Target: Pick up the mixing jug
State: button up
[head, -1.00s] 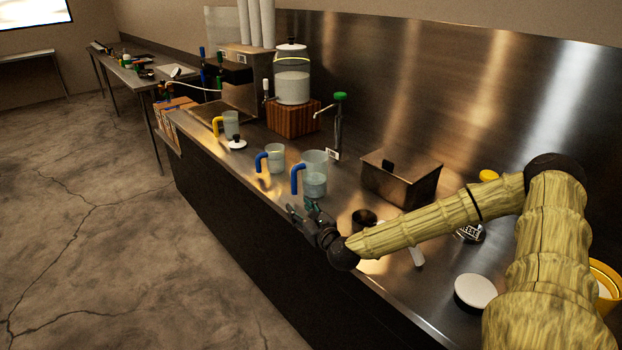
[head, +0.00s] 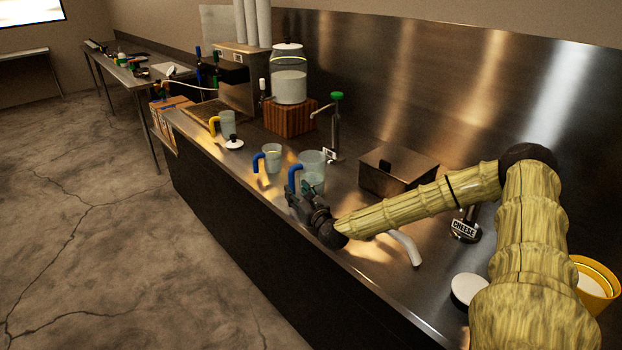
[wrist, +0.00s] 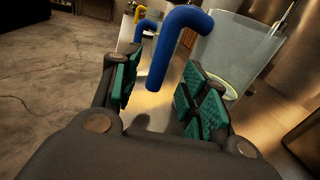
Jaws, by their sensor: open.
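A clear jug with a blue handle (head: 312,170) stands upright on the steel counter. It is the nearest of several jugs. In the wrist view its blue handle (wrist: 177,47) hangs between the open fingers of my gripper (wrist: 158,98), and its clear body (wrist: 238,52) is to the right, beyond the right finger. The gripper also shows in the head view (head: 302,194), just in front of the jug. I cannot tell whether a finger touches the handle. A smaller blue-handled jug (head: 272,160) and a yellow-handled jug (head: 227,126) stand farther along the counter.
A steel lidded box (head: 398,172) stands right of the jug. A green-topped pump (head: 337,125) and a drink dispenser (head: 290,75) on a wooden stand are behind.

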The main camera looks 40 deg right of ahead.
aim_at(293, 185)
jog(key=w, duration=0.1)
jog(key=w+p, duration=0.2)
jog(key=shift+d+r, duration=0.2)
jog(key=shift+r, duration=0.1)
jog(key=shift+w+d+f, duration=0.1)
jog(key=shift+w+d, duration=0.1)
jog(key=shift+w, duration=0.55)
grip_shut()
